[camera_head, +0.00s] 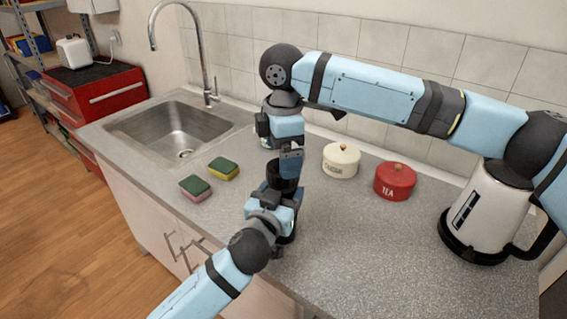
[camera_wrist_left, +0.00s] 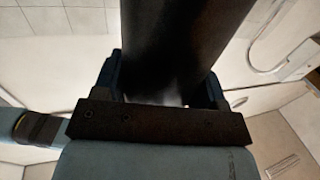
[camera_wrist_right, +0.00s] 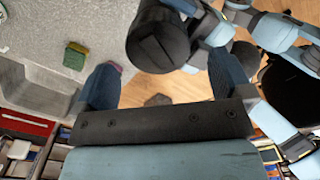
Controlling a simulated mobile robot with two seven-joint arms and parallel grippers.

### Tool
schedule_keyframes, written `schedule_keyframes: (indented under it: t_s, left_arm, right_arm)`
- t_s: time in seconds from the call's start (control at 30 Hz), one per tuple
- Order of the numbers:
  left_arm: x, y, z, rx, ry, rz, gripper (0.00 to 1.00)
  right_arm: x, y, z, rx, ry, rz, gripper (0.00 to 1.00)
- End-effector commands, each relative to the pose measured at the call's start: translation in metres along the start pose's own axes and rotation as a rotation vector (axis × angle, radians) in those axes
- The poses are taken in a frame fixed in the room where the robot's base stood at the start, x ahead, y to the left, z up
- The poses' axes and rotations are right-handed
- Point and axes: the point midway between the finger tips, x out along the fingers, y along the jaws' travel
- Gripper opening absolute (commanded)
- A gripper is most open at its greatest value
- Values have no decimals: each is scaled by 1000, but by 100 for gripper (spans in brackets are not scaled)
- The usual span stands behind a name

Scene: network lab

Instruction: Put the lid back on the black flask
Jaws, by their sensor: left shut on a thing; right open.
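The black flask (camera_head: 284,184) is off the counter or close above it, gripped by my left gripper (camera_head: 286,172). Its dark body fills the space between the fingers in the left wrist view (camera_wrist_left: 172,50). In the right wrist view its round dark end (camera_wrist_right: 157,45) faces the camera and shows a slit. I cannot tell whether that end is the lid, and no separate lid is clearly visible. My right gripper (camera_wrist_right: 162,72) is open and empty, behind and above the flask in the head view, with its fingers to either side of the flask's end but apart from it.
A cream canister (camera_head: 341,162), a red tea canister (camera_head: 394,184) and a white kettle (camera_head: 488,212) stand to the right. Two sponges (camera_head: 224,170) lie left of the flask, by the sink (camera_head: 178,132). The front right counter is clear.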

Motion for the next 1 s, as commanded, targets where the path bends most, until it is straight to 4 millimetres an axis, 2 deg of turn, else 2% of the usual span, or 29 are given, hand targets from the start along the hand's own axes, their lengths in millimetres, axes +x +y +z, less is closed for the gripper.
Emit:
schedule_keyframes:
  t_s: [0.23,0.27,0.33,0.63,1.0]
  left_arm:
    - [-1,2,0,-1,0,3,0]
    - [-1,2,0,-1,0,3,0]
    - [-1,2,0,-2,1,4,0]
    - [-1,2,0,-2,1,5,0]
    - [-1,2,-1,-2,2,5,0]
  right_arm:
    - [-2,1,1,3,-1,1,98]
    - [-2,1,1,2,-1,1,93]
    - [-5,1,1,-16,-1,2,93]
    - [-36,1,1,-264,-1,2,93]
    - [-34,1,1,-279,-1,1,93]
